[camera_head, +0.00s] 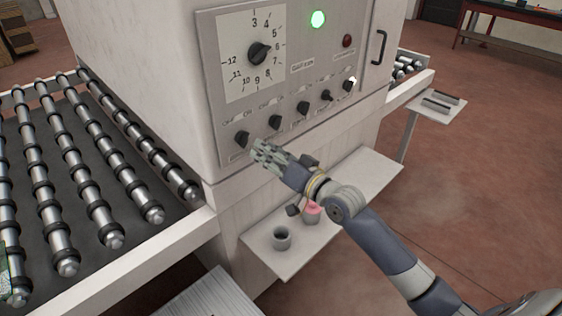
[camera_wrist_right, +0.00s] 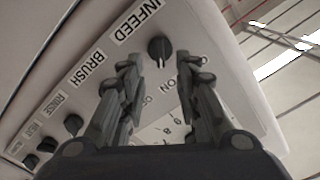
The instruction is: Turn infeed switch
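The infeed switch is a black rotary knob (camera_wrist_right: 160,48) beside the INFEED label (camera_wrist_right: 137,20) in the right wrist view. In the head view it is the leftmost knob (camera_head: 242,139) of the lower row on the grey control panel (camera_head: 212,62). My right gripper (camera_head: 258,152) is open, just to the lower right of this knob. In the wrist view its two fingers (camera_wrist_right: 159,68) point at the knob with a clear gap between them. The knob shows between the tips, and I see no grip on it. A pale mark shows on the knob's lower side. My left gripper is not in view.
More knobs (camera_head: 275,121) follow to the right in the row. A large numbered dial (camera_head: 259,53), a lit green lamp (camera_head: 318,18) and a red button (camera_head: 347,40) sit above. A roller conveyor (camera_head: 100,222) lies left.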

